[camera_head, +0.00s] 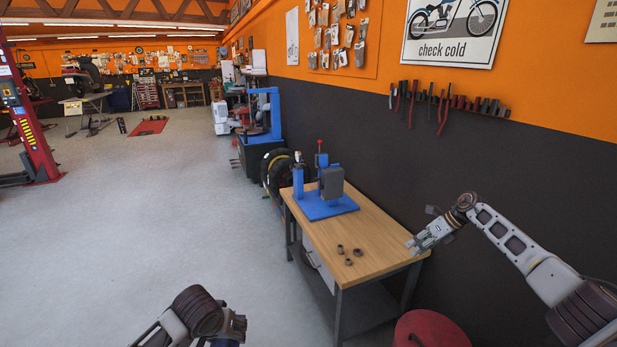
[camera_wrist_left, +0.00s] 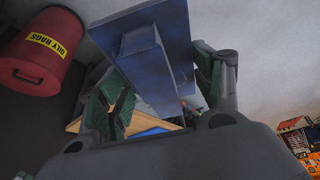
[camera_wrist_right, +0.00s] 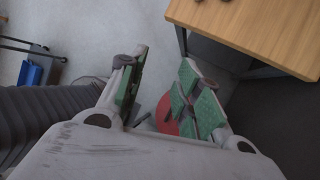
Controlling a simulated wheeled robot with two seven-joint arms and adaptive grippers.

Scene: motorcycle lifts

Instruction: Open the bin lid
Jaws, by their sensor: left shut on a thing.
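The red bin (camera_wrist_left: 40,50), labelled "OILY RAGS", lies at the upper left of the left wrist view. A red round top (camera_head: 430,332) shows at the bottom of the head view, right of the workbench. A bit of red (camera_wrist_right: 168,118) shows beyond my right fingers. My right gripper (camera_head: 425,238) is over the bench's right end, and its fingers (camera_wrist_right: 166,95) stand apart with nothing between them. My left gripper (camera_wrist_left: 160,88) is shut on a dark blue block-like thing (camera_wrist_left: 145,55), which hides much of that view. The left fingers are out of the head view.
The wooden workbench (camera_head: 385,235) carries a blue press (camera_head: 325,205) and several small dark rings (camera_head: 348,252). A dark wall with a tool rack (camera_head: 450,100) runs behind. Grey floor (camera_head: 150,220) is open to the left. A tyre (camera_head: 275,172) stands beyond the bench.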

